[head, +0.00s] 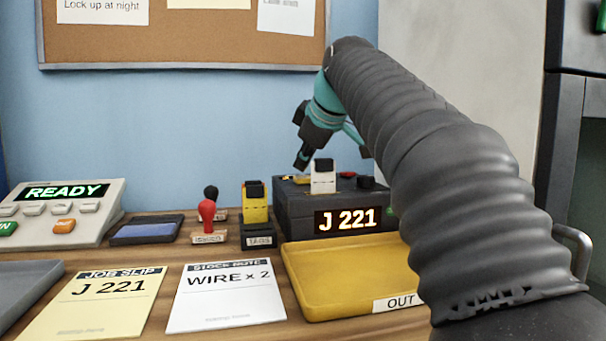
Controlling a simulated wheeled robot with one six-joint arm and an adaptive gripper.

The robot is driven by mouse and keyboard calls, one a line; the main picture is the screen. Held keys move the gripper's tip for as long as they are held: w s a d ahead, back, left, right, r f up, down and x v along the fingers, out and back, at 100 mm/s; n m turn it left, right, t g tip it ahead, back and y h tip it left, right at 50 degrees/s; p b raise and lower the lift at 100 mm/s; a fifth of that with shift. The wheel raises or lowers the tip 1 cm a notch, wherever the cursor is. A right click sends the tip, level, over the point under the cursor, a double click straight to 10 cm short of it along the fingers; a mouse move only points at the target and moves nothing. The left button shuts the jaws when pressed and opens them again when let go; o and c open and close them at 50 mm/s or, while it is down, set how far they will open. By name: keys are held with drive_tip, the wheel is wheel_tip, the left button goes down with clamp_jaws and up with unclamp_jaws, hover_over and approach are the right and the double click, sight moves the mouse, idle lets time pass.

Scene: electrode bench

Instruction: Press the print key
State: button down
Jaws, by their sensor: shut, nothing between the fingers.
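My gripper (302,162) is shut and empty, its fingertips pointing down just above the back left of a dark box-shaped device (294,222). The device has a lit display (347,220) reading "J 221". On its top are a white block with a dark cap (323,179), a small yellow part (290,178), a red button (347,174) and a black knob (367,182). I see no readable print marking on any key. A grey console (98,224) at the left shows "READY" (66,192) and has several pale keys, an orange key (64,226) and a partly cut-off green key (7,229).
A yellow OUT tray (345,275) lies in front of the device. Red (207,212) and black (211,194) handled stamps, an ink pad (147,230) and a yellow block (254,208) stand left of it. A job slip (95,310) and stock note (227,305) lie in front.

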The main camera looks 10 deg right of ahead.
sight(304, 178)
wheel_tip(304, 178, up, 5)
drive_tip(key=p, duration=0.5)
drive_tip(key=shift+r, duration=0.1)
drive_tip(key=shift+s, duration=0.1)
idle(0.6)
